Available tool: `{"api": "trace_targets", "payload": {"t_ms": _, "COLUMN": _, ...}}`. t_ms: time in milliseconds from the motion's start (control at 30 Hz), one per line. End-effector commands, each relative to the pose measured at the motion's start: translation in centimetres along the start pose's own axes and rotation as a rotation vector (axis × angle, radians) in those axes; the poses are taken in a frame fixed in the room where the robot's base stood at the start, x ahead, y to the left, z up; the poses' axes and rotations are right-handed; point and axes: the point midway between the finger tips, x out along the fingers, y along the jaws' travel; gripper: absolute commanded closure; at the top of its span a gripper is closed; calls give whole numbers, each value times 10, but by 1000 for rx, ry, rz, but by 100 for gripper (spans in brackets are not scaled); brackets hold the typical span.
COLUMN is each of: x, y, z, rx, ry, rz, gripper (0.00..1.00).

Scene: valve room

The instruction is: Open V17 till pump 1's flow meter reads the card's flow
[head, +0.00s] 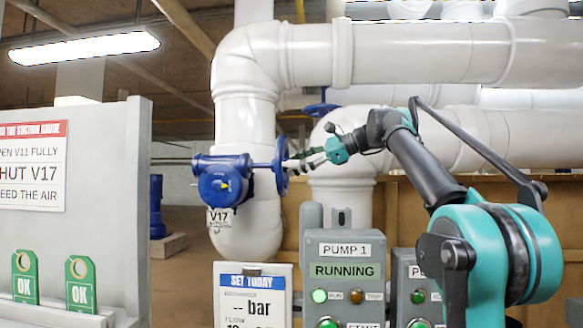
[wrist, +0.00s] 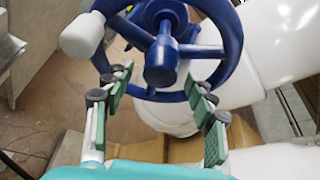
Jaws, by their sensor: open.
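The blue V17 valve (head: 222,181) sits on a white pipe, with its V17 tag (head: 220,217) below. Its blue handwheel (head: 282,166) faces right; in the wrist view the hub (wrist: 161,62), spokes and a white knob (wrist: 82,35) show. My gripper (head: 294,162) is at the wheel. In the wrist view my gripper (wrist: 160,85) is open, its fingers either side of the wheel's lower part; contact cannot be told. The card (head: 253,283) reads "SET TODAY", its flow line cut off below. No flow meter is identifiable.
The Pump 1 panel (head: 343,272) reads RUNNING with a green lamp lit. Another panel (head: 413,285) stands right of it, partly behind my arm. A sign (head: 32,166) and green OK tags (head: 80,283) are at left. White pipes run behind and above the wheel.

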Motion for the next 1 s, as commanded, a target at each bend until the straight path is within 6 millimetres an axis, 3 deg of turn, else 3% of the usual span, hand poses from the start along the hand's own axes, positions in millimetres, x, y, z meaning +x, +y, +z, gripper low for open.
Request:
{"api": "trace_targets", "payload": {"t_ms": 200, "x": 18, "y": 0, "z": 0, "rx": 0, "ry": 0, "rz": 0, "gripper": 44}}
{"api": "trace_targets", "payload": {"t_ms": 533, "x": 20, "y": 0, "z": 0, "rx": 0, "ry": 0, "rz": 0, "gripper": 45}}
{"api": "trace_targets", "payload": {"t_ms": 1000, "x": 20, "y": 0, "z": 0, "rx": 0, "ry": 0, "rz": 0, "gripper": 100}}
